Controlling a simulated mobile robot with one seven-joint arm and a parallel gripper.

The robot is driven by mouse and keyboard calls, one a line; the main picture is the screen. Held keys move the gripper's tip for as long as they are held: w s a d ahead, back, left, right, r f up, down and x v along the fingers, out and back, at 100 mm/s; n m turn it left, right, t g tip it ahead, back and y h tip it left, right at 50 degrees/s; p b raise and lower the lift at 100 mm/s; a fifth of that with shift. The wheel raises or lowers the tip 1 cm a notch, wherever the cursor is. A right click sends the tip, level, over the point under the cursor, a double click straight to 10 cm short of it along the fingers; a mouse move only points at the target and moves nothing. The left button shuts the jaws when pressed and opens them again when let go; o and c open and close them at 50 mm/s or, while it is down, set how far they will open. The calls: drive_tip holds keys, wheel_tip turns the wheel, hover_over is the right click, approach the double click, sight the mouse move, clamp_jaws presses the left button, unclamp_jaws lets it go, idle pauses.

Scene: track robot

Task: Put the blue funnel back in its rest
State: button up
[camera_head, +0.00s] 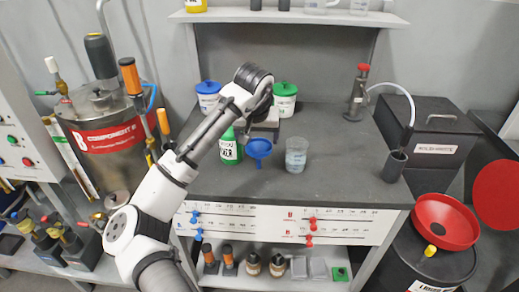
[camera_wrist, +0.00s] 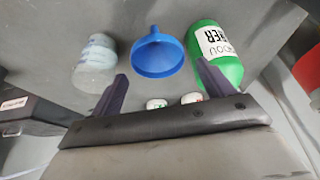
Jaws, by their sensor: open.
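The blue funnel (camera_head: 259,149) is on the dark bench between a green bottle (camera_head: 230,151) and a clear beaker (camera_head: 296,155). Its cone is wide side up and its stem points down. I cannot make out its rest in either view. In the wrist view the funnel (camera_wrist: 158,55) lies ahead of my gripper (camera_wrist: 161,84), centred between the two spread fingers and apart from them. My gripper is open and empty. In the head view my arm's end is just behind the funnel, and its fingers are hard to make out.
The green bottle (camera_wrist: 218,58) is close to one finger and the beaker (camera_wrist: 95,65) is near the other. White tubs with blue (camera_head: 208,95) and green (camera_head: 284,98) lids stand behind. The bench to the right of the beaker is clear up to a dark cup (camera_head: 394,167).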

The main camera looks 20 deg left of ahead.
sight(259, 148)
drive_tip(key=shift+p+x, duration=1.1)
drive_tip(key=shift+x, duration=2.2)
drive_tip(key=shift+d, duration=0.15)
drive_tip(key=c, duration=0.8)
